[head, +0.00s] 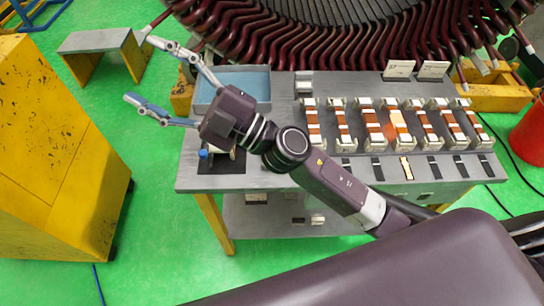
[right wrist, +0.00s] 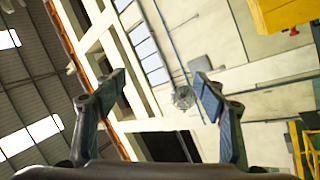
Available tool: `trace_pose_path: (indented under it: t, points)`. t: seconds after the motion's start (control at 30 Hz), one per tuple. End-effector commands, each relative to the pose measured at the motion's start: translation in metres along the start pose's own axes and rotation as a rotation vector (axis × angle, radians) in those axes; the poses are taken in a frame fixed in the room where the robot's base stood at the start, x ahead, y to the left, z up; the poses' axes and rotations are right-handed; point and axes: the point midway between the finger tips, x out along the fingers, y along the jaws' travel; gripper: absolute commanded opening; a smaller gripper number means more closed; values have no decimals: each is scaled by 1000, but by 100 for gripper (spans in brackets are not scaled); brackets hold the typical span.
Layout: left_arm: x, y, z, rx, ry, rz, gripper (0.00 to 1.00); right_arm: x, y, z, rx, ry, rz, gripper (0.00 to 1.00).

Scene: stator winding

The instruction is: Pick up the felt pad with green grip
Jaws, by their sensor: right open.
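I cannot make out a felt pad with a green grip in either view. Several small flat dark pieces (head: 434,167) and one pale yellow piece (head: 406,168) lie in a row along the table's front right; they are too small to identify. My right gripper (head: 142,71) is open and empty, raised at the table's left end with its fingers pointing left. In the right wrist view its two fingers (right wrist: 158,84) are spread apart with only the building's wall and roof behind them. My left gripper is not in view.
The grey table (head: 280,178) carries a blue-lined tray (head: 250,80), a row of coil blocks (head: 372,125) and a dark mat with a blue-and-white item (head: 204,153). The big stator (head: 330,30) stands behind. A yellow cabinet (head: 50,150) stands left; a red bucket (head: 530,135) right.

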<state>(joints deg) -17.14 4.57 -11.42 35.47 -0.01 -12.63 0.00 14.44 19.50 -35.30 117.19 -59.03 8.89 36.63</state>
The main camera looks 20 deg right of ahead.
Motion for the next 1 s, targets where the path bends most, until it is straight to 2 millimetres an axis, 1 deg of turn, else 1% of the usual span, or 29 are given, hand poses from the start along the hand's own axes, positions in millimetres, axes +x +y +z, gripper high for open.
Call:
trace_pose_path:
  t: [0.03, 0.07, 0.1, 0.17, 0.2, 0.27, 0.3, 0.37, 0.4, 0.47, 0.5, 0.53, 0.57, 0.6, 0.67, 0.7, 0.8, 0.83, 0.9, 1.0]
  points:
    - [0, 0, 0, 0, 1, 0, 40, 8, -22, -17, -60, 90, -107, 65]
    - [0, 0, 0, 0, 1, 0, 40, 9, -38, -26, -91, 142, -179, 65]
    - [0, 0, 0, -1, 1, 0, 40, 8, -61, -34, -134, 202, -280, 65]
    - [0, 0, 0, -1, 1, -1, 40, -1, -95, -39, -196, 276, -443, 65]
    - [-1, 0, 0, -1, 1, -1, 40, -11, -117, -37, -236, 312, -557, 65]
    - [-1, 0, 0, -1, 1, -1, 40, -30, -146, -25, -297, 345, -737, 65]
    - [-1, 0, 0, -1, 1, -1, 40, -47, -162, -12, -335, 352, -860, 65]
    - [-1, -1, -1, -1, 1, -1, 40, -75, -179, 14, -392, 340, -1049, 65]
    - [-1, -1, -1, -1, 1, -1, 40, -96, -185, 35, -428, 317, -1177, 65]
    - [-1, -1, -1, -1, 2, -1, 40, -128, -184, 69, -478, 256, -1363, 65]
    - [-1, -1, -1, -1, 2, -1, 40, -149, -177, 92, -507, 202, -1482, 65]
    - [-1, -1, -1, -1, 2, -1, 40, -165, -169, 109, -526, 155, -1565, 65]
    - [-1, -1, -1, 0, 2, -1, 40, -180, -160, 125, -542, 103, -1642, 65]
    - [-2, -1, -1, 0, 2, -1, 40, -197, -145, 143, -562, 34, -1733, 65]
    - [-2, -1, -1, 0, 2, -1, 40, -220, -122, 165, -582, -69, -1847, 65]
    - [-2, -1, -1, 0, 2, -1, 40, -232, -107, 176, -592, -132, -1907, 65]
    - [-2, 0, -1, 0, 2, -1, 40, -253, -79, 193, -605, -252, -2006, 65]
    - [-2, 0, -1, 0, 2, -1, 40, -257, -73, 196, -605, -276, -2024, 65]
    - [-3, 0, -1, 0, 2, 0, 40, -264, -67, 200, -606, -310, -2051, 65]
    - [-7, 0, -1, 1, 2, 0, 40, -270, -70, 205, -602, -319, -2060, 65]
